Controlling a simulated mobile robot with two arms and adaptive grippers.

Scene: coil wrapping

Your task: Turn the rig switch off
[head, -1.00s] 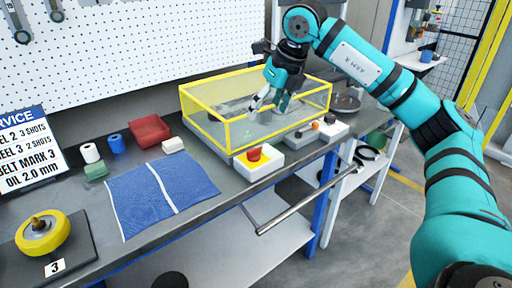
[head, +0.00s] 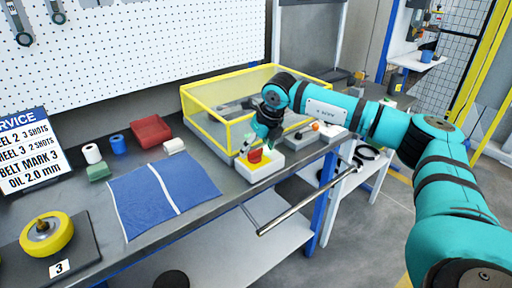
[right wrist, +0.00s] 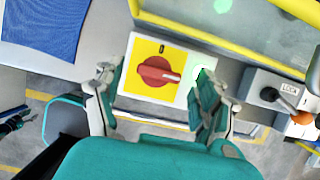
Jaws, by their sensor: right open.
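The rig switch is a red rotary knob (right wrist: 158,71) on a yellow plate, set in a white box (head: 266,172) at the bench's front edge. In the right wrist view the knob's grip lies roughly level across the picture, with a white mark at its right end. A small 0 mark shows above it on the plate. My right gripper (right wrist: 156,100) is open, its fingers on either side of the box, and the knob shows between them. In the head view the right gripper (head: 255,147) is just above the knob and partly hides it. My left gripper is not in view.
A yellow-framed clear guard (head: 215,128) stands behind the switch. A control box with an orange knob (head: 315,126) is to its right. A blue cloth (head: 150,196) lies to the left, and a metal rail (head: 300,203) runs along the front.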

